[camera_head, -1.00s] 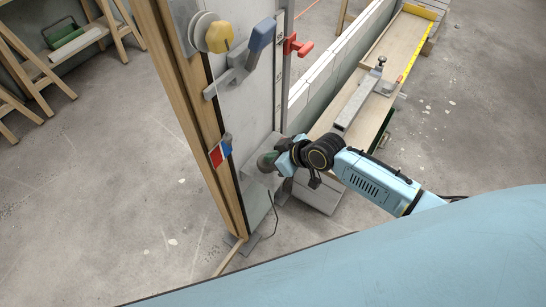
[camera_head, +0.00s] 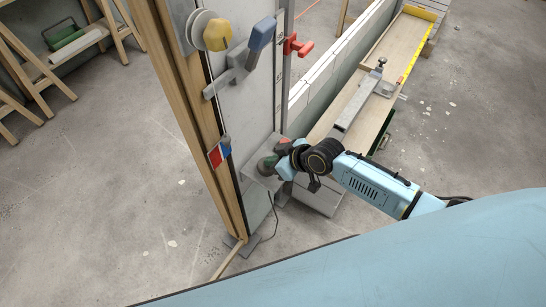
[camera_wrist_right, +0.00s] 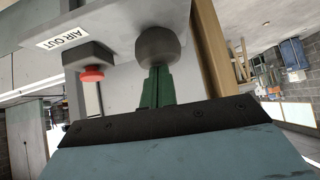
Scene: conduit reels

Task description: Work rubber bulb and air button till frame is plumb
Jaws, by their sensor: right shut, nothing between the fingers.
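The wooden frame (camera_head: 182,110) stands upright at the left of the wall panel in the head view. The rubber bulb (camera_wrist_right: 158,46) is grey and rounded, on a pale bracket in the right wrist view. The air button (camera_wrist_right: 91,75) is red, on a grey block left of the bulb beside a label reading AIR OUT. My right gripper (camera_wrist_right: 157,75) has its green fingers shut, with the tips at the bulb's near face; they appear to touch it. In the head view the right gripper is low beside the frame, and its wrist partly covers that area. My left gripper is not in view.
A red and blue piece (camera_head: 218,152) is on the frame. A long plank bench (camera_head: 388,80) stands behind.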

